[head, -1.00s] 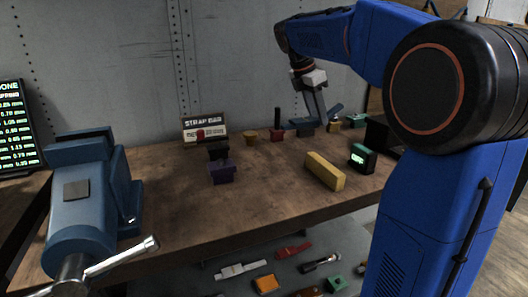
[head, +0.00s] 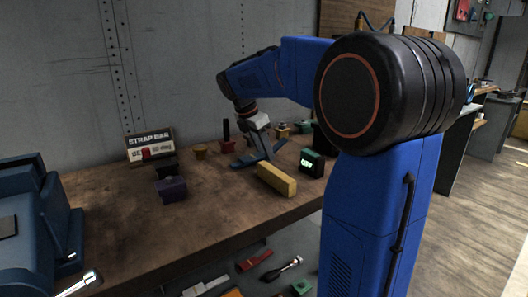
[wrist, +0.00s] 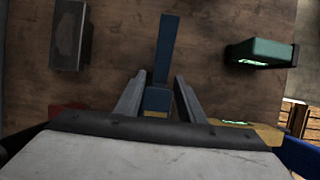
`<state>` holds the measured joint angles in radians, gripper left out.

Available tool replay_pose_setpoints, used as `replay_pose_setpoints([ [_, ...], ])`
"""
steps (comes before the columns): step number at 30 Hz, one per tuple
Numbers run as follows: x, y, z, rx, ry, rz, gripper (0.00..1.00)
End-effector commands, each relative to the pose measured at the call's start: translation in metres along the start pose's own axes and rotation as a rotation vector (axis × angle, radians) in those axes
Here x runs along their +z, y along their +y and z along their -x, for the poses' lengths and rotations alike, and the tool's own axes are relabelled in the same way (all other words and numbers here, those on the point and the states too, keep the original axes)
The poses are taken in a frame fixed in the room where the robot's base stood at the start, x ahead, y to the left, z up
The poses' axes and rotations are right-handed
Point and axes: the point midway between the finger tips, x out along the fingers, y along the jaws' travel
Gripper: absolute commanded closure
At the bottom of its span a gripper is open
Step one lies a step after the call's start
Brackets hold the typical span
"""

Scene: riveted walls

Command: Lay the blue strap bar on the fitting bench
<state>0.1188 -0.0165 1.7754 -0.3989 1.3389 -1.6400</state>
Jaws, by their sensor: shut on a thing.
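My gripper (head: 266,154) is shut on the blue strap bar (head: 246,161), low over the fitting bench (head: 225,205) just behind the yellow bar (head: 277,180). Whether the strap bar touches the bench top cannot be told. In the wrist view, the strap bar (wrist: 166,50) runs from between the two fingers (wrist: 157,102) away up the picture, nearly straight and tilted slightly right.
A purple block (head: 172,190) and a dark block stand at left. A green-lit device (head: 312,162) is at right. A blue vise (head: 40,215) is at the left edge. The front middle is clear.

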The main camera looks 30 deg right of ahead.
Motion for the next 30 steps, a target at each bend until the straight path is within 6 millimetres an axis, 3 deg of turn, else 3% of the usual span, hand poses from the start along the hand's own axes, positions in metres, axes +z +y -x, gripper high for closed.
replay_pose_setpoints([
  [13,-0.002,0.000,-0.005,0.001,-0.001,-0.001,1.00],
  [14,-0.002,0.000,-0.006,0.000,0.000,-0.001,0.57],
  [15,-0.002,0.000,-0.006,0.000,0.000,-0.001,0.48],
  [16,-0.002,0.000,-0.006,0.000,0.000,-0.001,0.46],
  [26,-0.002,0.000,-0.004,0.000,0.000,-0.001,0.46],
  [30,-0.002,0.001,0.009,0.003,0.000,0.000,0.46],
])
